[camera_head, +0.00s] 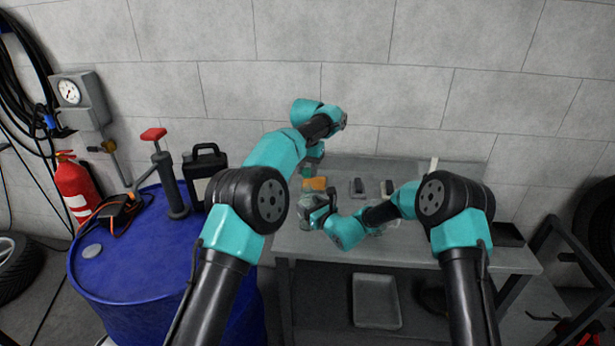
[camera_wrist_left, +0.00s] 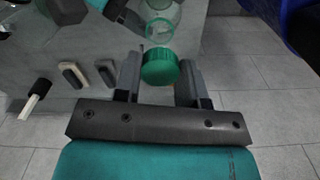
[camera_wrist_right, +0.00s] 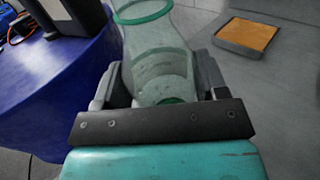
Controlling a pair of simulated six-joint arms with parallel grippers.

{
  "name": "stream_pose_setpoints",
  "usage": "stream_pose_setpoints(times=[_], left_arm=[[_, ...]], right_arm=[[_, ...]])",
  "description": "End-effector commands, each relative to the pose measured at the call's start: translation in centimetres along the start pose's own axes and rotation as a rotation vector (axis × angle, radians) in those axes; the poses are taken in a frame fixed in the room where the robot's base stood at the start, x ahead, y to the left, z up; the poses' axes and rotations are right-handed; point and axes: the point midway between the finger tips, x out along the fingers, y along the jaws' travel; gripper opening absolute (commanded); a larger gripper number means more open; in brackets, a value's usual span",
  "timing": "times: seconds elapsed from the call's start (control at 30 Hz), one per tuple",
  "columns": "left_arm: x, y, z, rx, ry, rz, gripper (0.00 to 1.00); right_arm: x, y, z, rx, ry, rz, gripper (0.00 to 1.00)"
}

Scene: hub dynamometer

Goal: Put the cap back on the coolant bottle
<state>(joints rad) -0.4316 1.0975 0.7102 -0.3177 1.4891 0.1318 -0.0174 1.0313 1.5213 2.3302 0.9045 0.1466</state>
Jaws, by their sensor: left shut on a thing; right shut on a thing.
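My left gripper (camera_wrist_left: 160,72) is shut on a ridged green cap (camera_wrist_left: 160,69), held between its fingers. The clear coolant bottle (camera_wrist_left: 162,24) shows just beyond the cap in the left wrist view; I cannot tell whether they touch. My right gripper (camera_wrist_right: 160,85) is shut around the bottle, which is see-through with a green ring near the top edge of the right wrist view (camera_wrist_right: 155,45). In the head view my left gripper (camera_head: 309,170) is above my right gripper (camera_head: 314,213), at the bench's left end. The cap is hard to make out there.
The grey bench (camera_head: 420,245) holds an orange sponge in a tray (camera_head: 315,184) and small dark-topped blocks (camera_head: 357,187). A blue drum (camera_head: 120,265) stands to the left with a hand pump (camera_head: 170,185) and a black jug (camera_head: 205,165). A wall rises behind the bench.

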Motion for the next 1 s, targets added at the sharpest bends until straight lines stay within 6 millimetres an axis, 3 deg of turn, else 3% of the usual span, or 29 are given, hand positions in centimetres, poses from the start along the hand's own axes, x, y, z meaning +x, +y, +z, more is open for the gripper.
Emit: stream_pose_setpoints(times=[0.2, 1.0], left_arm=[[2.1, 0.0, 0.0, 0.001, 0.000, 0.000, 0.16], [2.7, 0.0, 0.0, 0.001, 0.000, 0.000, 0.16]], right_arm=[[0.0, 0.0, 0.0, 0.000, 0.000, 0.000, 0.24], [0.0, 0.0, 0.0, 0.000, 0.000, 0.000, 0.24]])
